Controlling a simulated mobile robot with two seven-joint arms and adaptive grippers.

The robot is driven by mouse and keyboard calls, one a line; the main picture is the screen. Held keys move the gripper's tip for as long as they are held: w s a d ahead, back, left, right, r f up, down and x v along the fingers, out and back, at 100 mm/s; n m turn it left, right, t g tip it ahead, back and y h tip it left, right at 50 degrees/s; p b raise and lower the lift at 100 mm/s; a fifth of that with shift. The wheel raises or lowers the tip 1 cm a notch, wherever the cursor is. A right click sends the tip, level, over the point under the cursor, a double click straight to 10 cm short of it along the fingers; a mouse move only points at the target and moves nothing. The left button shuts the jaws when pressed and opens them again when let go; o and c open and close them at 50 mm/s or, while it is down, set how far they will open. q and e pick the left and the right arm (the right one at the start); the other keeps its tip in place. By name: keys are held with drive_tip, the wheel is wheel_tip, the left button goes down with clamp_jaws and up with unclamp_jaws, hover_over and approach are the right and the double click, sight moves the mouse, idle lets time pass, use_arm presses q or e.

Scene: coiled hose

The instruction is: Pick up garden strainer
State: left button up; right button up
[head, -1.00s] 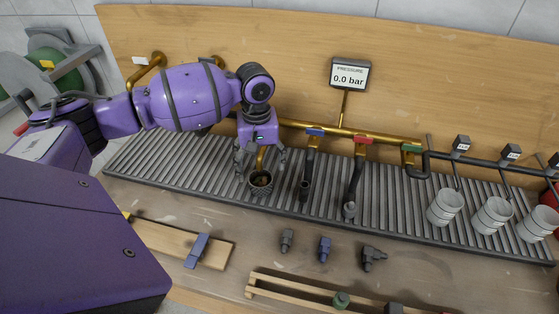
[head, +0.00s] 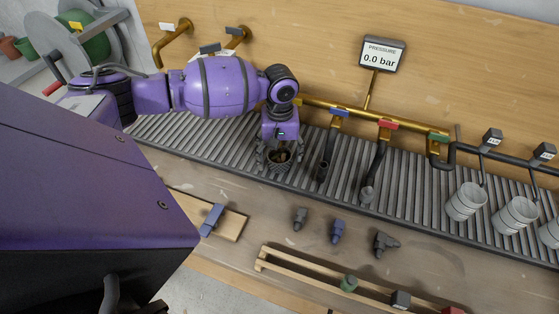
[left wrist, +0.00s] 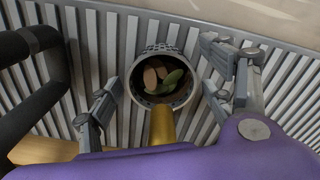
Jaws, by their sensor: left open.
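The garden strainer (head: 279,168) is a small dark mesh basket on the grey slatted tray. In the left wrist view the strainer (left wrist: 145,92) shows from above, with a gold-coloured handle (left wrist: 162,128) pointing towards my palm. Brown and green leaf-like pieces lie inside it. My left gripper (head: 279,157) points down over the strainer and is open, with a finger on each side of the basket. In the left wrist view gaps show between the fingers of my left gripper (left wrist: 160,68) and the basket. My right gripper is not in view.
The slatted tray (head: 215,140) runs along the wooden back panel. A brass pipe (head: 350,112) with coloured taps and dark hoses stands right of the gripper. White ribbed cups (head: 465,202) are farther right. Loose fittings (head: 338,231) and a wooden rack (head: 310,277) lie in front.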

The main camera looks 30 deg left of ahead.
use_arm(q)
drive_tip(key=c, duration=1.1)
drive_tip(key=shift+r, duration=0.1)
drive_tip(key=shift+c, duration=0.2)
